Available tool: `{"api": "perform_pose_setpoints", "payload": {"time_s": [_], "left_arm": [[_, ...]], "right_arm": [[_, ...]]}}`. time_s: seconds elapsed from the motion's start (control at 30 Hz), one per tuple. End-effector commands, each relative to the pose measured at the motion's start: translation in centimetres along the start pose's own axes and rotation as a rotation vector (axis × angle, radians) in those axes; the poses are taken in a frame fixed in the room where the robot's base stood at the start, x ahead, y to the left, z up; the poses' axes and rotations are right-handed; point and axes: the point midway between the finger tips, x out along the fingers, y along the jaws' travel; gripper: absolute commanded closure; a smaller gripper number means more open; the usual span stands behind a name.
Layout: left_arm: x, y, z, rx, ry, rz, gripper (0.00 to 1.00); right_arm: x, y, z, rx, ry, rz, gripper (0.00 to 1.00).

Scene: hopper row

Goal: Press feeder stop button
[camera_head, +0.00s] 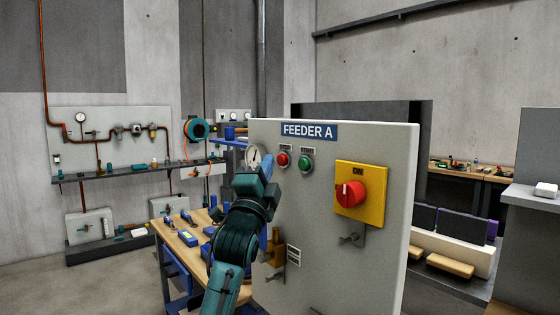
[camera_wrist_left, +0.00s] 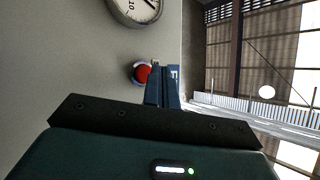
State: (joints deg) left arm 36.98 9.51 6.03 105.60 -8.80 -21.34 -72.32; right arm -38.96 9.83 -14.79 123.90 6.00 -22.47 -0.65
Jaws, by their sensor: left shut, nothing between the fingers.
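The grey FEEDER A panel (camera_head: 340,240) stands in front of me. The red stop button (camera_head: 283,159) is at its upper left, with a small label above it. It also shows as a red dome in a pale ring in the left wrist view (camera_wrist_left: 143,73). The green button (camera_head: 305,164) is to its right. My left gripper (camera_head: 267,165) is shut and empty, just left of the red button in the head view. In the wrist view its fingertips (camera_wrist_left: 162,70) are close beside the red button; I cannot tell whether they touch. My right gripper is not in view.
A round gauge (camera_head: 254,157) sits on the panel behind my gripper. A red rotary switch on a yellow plate (camera_head: 360,193) is to the right. A workbench (camera_head: 180,240) with blue items stands behind the panel at left.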

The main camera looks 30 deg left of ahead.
Motion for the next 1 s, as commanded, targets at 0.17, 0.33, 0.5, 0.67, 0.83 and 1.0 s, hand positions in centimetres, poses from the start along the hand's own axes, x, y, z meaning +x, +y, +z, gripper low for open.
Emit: {"api": "perform_pose_setpoints", "payload": {"time_s": [0.17,0.33,0.5,0.67,0.83,1.0], "left_arm": [[-1.0,-0.8,0.8,0.002,-0.001,0.0,1.0],[-2.2,-1.7,1.7,0.002,-0.001,0.0,1.0],[-3.2,-2.4,2.4,0.002,0.0,0.0,1.0],[-3.4,-2.5,2.5,-0.001,0.0,0.0,1.0],[-3.4,-2.5,2.5,0.0,0.0,0.0,1.0],[-3.4,-2.5,2.5,0.0,0.0,0.0,1.0]], "right_arm": [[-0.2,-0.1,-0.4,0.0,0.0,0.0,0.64],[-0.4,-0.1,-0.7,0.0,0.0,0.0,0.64],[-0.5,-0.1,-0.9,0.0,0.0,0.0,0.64],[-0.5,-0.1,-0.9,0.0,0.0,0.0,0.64],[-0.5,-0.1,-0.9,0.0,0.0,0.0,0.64],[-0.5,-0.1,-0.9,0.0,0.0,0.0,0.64]]}}
